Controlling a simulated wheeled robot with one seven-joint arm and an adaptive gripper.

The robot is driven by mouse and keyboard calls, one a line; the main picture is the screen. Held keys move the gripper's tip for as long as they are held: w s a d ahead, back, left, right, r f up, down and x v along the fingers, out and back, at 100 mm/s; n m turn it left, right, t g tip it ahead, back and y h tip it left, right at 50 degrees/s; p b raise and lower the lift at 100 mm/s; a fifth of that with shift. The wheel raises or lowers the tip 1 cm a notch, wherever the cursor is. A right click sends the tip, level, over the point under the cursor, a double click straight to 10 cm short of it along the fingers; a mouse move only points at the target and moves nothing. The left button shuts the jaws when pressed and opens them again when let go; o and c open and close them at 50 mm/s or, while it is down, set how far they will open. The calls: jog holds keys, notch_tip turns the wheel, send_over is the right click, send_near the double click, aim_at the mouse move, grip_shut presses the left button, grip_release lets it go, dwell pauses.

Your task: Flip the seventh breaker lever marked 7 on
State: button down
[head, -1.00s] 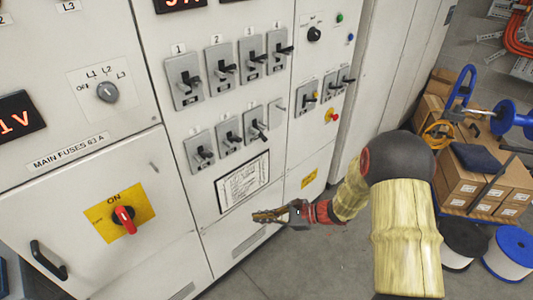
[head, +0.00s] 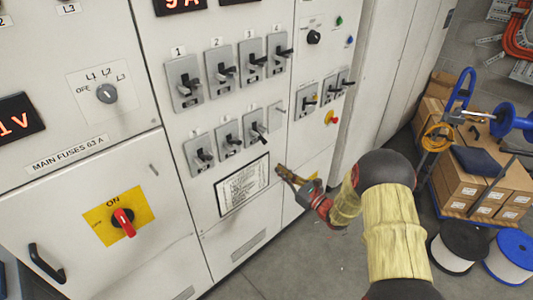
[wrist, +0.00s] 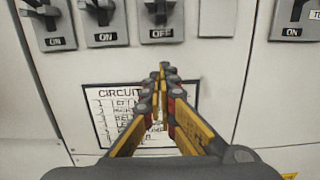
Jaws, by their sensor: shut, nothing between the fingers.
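The seventh breaker (head: 255,126) is the third unit in the lower row of the panel. Its dark lever tilts down in the head view. In the wrist view its plate (wrist: 161,34) reads OFF, and the top of the lever is cut off by the picture edge. The two breakers to its left (wrist: 101,38) read ON. My gripper (head: 281,170) is shut and empty, below and right of the seventh breaker in the head view. In the wrist view my fingertips (wrist: 163,70) are together below the OFF plate, apart from it.
A blank plate (head: 277,112) sits right of the seventh breaker. Breakers 1 to 4 (head: 223,70) fill the row above. A circuit chart (head: 242,187) is below. More switches (head: 327,90) are on the cabinet to the right. Cartons (head: 463,183) and cable spools stand farther right.

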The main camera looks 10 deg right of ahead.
aim_at(260, 136)
jog(key=f+b+x, duration=0.1)
jog(key=b+x, duration=0.2)
jog(key=x, duration=0.7)
jog(key=r, duration=0.1)
jog(key=s+r, duration=0.1)
jog(key=r, duration=0.1)
jog(key=r+b, duration=0.1)
jog(key=shift+s+d+r, duration=0.25)
jog(key=shift+d+r, duration=0.05)
jog(key=shift+d, duration=0.1)
jog(key=shift+r+p, duration=0.15)
jog(key=shift+p, duration=0.2)
